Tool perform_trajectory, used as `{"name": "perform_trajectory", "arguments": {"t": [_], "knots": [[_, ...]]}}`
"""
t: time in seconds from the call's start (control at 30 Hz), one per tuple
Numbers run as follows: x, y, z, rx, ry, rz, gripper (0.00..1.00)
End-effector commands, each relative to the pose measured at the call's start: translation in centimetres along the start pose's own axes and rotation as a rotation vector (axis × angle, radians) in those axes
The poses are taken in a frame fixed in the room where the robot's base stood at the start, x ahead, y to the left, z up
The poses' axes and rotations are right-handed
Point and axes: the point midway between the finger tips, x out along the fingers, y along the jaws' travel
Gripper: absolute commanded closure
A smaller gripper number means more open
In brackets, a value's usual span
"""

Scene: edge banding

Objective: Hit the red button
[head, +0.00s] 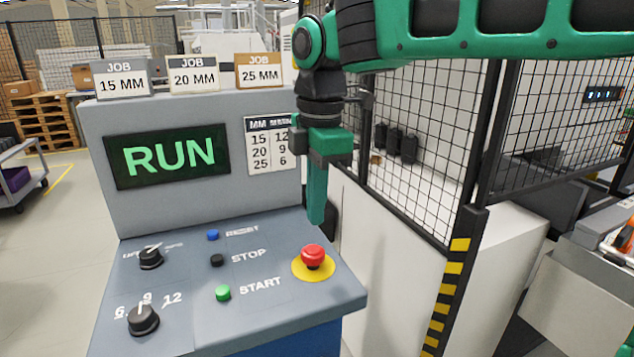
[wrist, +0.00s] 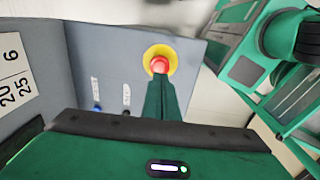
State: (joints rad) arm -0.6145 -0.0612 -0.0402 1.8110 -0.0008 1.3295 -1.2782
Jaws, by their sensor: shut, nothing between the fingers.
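The red button (head: 313,256) is a mushroom-shaped cap on a yellow round plate, at the right of the sloped grey control panel (head: 185,275). It also shows in the wrist view (wrist: 159,65), just beyond my fingertips. My gripper (head: 317,222) is shut and empty and points down. In the head view its tip appears just above the red button, with a visible gap between them. In the wrist view the fingers (wrist: 161,88) overlap the button's lower edge; I cannot tell the exact distance in depth.
A green START button (head: 223,293), a black STOP button (head: 217,260), a blue button (head: 212,235) and two black knobs (head: 143,319) share the panel. The upright panel with the RUN screen (head: 168,157) stands behind. A black mesh fence (head: 425,150) is at right.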

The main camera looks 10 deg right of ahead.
Motion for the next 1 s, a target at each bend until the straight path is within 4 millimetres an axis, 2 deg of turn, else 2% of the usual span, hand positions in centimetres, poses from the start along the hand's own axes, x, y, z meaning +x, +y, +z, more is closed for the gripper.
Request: {"name": "perform_trajectory", "arguments": {"t": [0.1, 0.33, 0.5, 0.87, 1.0], "knots": [[2.2, -0.1, 0.1, 0.001, -0.001, -0.003, 1.0], [5.1, 0.0, 0.0, 0.001, 0.0, -0.002, 1.0], [5.9, 0.0, 0.1, 0.001, 0.0, 0.0, 1.0], [6.1, 0.0, 0.1, 0.001, 0.0, 0.0, 1.0], [7.5, -0.1, 0.1, 0.001, -0.001, -0.002, 1.0]]}}
